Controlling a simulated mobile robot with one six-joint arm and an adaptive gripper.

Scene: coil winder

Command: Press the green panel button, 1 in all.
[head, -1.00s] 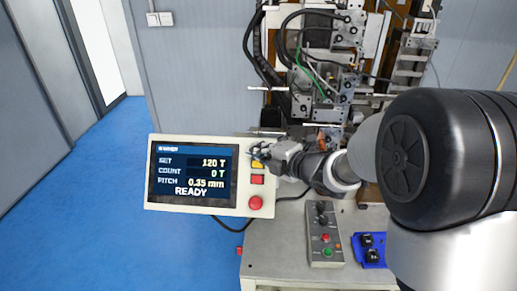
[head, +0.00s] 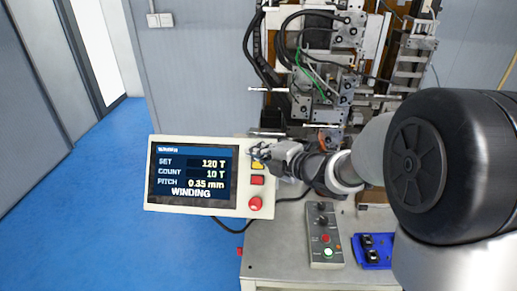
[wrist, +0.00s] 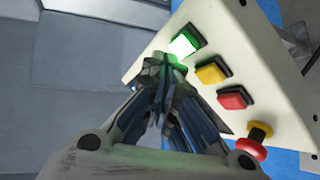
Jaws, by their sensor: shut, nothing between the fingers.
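The green panel button (wrist: 184,45) glows bright in the wrist view, at the top of the button column on the white panel (head: 243,205). In the head view it is hidden by my gripper (head: 258,152). My gripper (wrist: 164,66) is shut and empty. Its fingertips are right by the lower edge of the green button, with green light on them; I cannot tell whether they touch it.
Below the green button are a yellow button (wrist: 211,72), a red button (wrist: 234,97) and a red mushroom knob (wrist: 250,145). A grey control box (head: 324,232) with a lit green button and a blue tray (head: 372,262) are on the bench. The winding machine (head: 325,85) stands behind.

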